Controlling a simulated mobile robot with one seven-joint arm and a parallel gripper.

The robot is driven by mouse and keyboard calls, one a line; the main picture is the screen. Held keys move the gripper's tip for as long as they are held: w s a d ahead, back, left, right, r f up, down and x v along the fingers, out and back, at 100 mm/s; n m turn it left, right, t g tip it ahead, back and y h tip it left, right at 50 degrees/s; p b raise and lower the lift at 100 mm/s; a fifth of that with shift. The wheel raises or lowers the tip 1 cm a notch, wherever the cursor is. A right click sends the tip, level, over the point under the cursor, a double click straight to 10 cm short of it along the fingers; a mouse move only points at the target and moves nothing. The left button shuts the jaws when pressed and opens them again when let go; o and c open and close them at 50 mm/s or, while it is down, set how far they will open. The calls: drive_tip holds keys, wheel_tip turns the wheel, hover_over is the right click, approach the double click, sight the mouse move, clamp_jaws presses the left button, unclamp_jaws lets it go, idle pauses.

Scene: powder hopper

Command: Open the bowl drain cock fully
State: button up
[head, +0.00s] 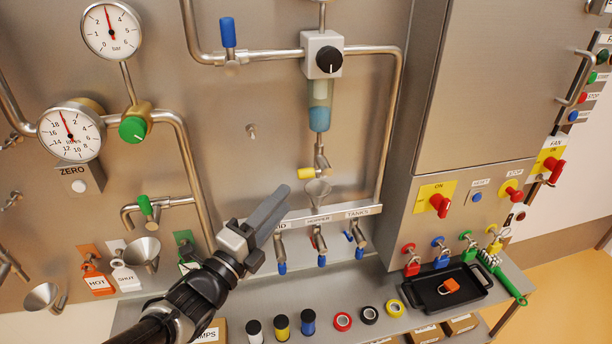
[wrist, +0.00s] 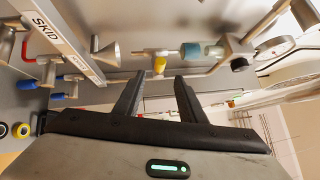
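The bowl drain cock has a yellow handle (head: 307,173) that sticks out to the left, crosswise to its upright pipe. It sits below the blue-filled clear bowl (head: 320,118) and above a small funnel (head: 318,190). In the wrist view the yellow handle (wrist: 159,65) shows beyond the fingertips, in line with the gap between them. My gripper (head: 284,192) is below and left of the handle in the head view. In the wrist view my gripper (wrist: 159,78) is open and empty, and no contact with the handle shows.
A labelled rail (head: 330,214) with several small blue- and red-handled cocks runs below the funnel. A grey regulator with a black knob (head: 329,61) sits above the bowl. A steel cabinet (head: 490,90) stands to the right. Pipes frame the bowl on both sides.

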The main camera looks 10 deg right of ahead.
sight(302, 178)
drive_tip(key=b+x, duration=0.1)
drive_tip(key=x, duration=0.9)
drive_tip(key=shift+w+d, duration=0.25)
drive_tip(key=shift+w, duration=0.05)
drive_tip(key=shift+r, duration=0.1)
clamp_jaws()
